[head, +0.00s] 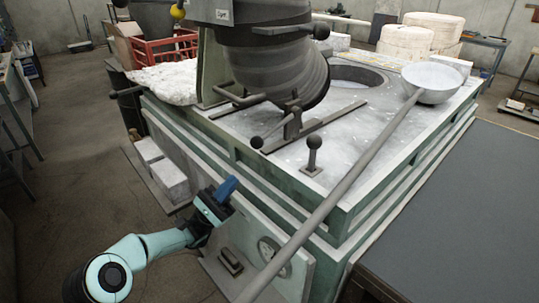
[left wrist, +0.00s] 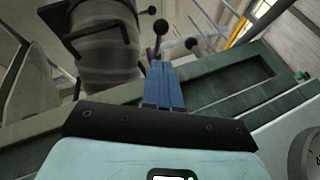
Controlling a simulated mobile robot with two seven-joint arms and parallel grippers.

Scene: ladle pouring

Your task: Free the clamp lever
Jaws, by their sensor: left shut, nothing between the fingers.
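A dark lever with a ball knob (head: 257,142) sits on a bracket and flat bar below the crucible; which lever is the clamp lever I cannot tell for sure. A second ball-knob lever (head: 313,143) stands upright on a small plate on the furnace top. My left gripper (head: 229,187), with blue fingers, is in front of the furnace side, below and left of both levers, touching neither. Its fingers (left wrist: 163,86) are shut and empty in the left wrist view, with several dark knobs beyond them. My right gripper is out of view.
The big dark crucible (head: 275,70) hangs over the furnace top (head: 370,130). A ladle (head: 432,83) rests at the right, its long handle slanting down to the front. A red crate (head: 160,50) stands behind left. A dark flat surface (head: 460,220) lies at right.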

